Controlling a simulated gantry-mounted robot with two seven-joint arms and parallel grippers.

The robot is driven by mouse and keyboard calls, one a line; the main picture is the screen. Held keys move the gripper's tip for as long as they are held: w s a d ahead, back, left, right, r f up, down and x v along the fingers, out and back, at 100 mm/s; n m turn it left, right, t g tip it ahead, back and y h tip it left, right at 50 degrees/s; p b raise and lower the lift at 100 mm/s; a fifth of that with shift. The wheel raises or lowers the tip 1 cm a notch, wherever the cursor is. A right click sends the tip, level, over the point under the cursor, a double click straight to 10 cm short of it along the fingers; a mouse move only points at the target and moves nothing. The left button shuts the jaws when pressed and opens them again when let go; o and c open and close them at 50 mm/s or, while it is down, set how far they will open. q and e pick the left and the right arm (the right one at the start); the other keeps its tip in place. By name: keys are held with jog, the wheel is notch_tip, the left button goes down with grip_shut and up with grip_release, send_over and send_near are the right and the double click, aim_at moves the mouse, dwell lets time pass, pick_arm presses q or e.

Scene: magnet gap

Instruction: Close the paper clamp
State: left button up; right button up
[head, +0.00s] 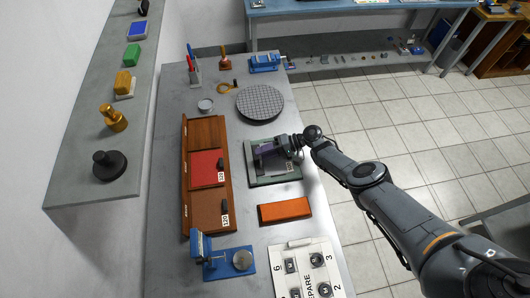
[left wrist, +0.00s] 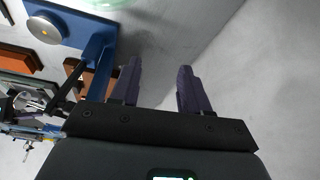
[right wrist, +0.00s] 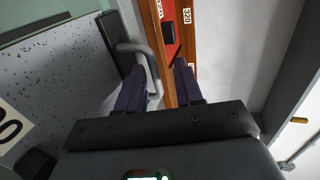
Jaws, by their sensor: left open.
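The green and grey plate (head: 284,181) lies flat on the bench, with a speckled grey sheet on it that shows large in the right wrist view (right wrist: 60,75). A dark block with a bent grey metal lever (right wrist: 133,47), seemingly the paper clamp, stands at the sheet's edge. My right gripper (head: 268,152) is over the plate and covers part of it. In the right wrist view its fingers (right wrist: 158,68) are apart, close to the lever; contact cannot be told. My left gripper (left wrist: 156,72) is open and empty, outside the head view.
A brown wooden rack with a red sheet (head: 206,167) is left of the plate. A round gridded disc (head: 259,104) is behind it, and an orange block (head: 285,211) is in front. A blue stand (head: 232,262) and a white marked panel (head: 309,272) are nearer.

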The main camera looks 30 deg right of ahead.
jog(key=shift+d, duration=0.1)
jog(key=p+v, duration=0.1)
jog(key=v, duration=0.9)
jog(key=shift+s+d+r, duration=0.15)
jog(key=shift+d, duration=0.15)
jog(key=shift+d, duration=0.1)
